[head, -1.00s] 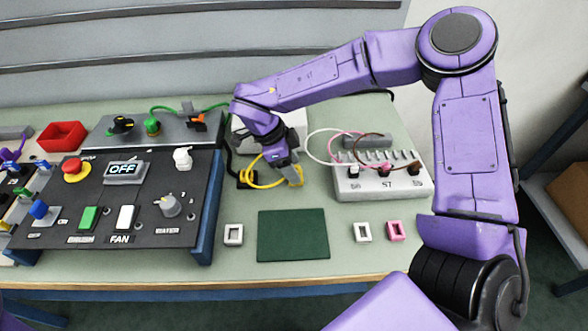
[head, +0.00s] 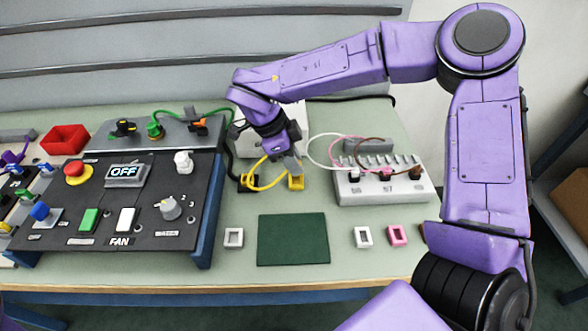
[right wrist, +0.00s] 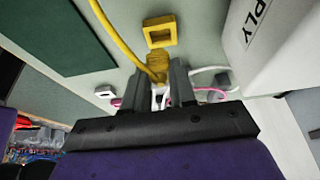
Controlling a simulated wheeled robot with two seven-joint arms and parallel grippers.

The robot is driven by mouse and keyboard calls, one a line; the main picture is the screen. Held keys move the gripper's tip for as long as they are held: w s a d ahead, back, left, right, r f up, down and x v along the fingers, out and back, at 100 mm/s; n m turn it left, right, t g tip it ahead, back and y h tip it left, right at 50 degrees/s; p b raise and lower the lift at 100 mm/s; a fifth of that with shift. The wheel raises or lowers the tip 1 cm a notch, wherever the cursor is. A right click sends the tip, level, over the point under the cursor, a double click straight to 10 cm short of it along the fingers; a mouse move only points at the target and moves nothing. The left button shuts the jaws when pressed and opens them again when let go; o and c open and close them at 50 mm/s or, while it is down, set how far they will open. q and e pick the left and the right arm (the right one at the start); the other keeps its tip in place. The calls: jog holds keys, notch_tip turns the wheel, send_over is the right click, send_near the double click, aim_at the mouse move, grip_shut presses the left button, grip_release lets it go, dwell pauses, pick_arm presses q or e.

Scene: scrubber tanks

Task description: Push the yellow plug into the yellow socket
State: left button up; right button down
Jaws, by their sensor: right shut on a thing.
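My right gripper (head: 288,168) is shut on the yellow plug (right wrist: 157,64), which has a yellow cable (head: 262,182) trailing from it. The plug is mostly hidden by the fingers in the head view. The yellow socket (head: 296,183) is a small square frame on the bench, just in front of the fingertips. In the right wrist view the socket (right wrist: 146,34) shows an open hole, just beyond the plug. The plug looks outside the hole; whether they touch I cannot tell. My left gripper is not in view.
A white terminal box (head: 385,195) with cables stands to the right. A dark control panel (head: 140,215) stands to the left. White sockets (head: 363,237) and a pink socket (head: 397,235) lie near the front edge, beside a green mat (head: 293,252).

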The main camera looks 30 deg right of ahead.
jog(key=s+a+r+b, duration=0.1)
jog(key=s+a+r, duration=0.8)
jog(key=shift+s+a, duration=0.2)
jog(key=shift+s, duration=0.1)
jog(key=w+p, duration=1.1)
jog(key=w, duration=0.5)
jog(key=shift+w+a+f, duration=0.15)
jog(key=shift+f, duration=0.25)
jog(key=shift+r, duration=0.1)
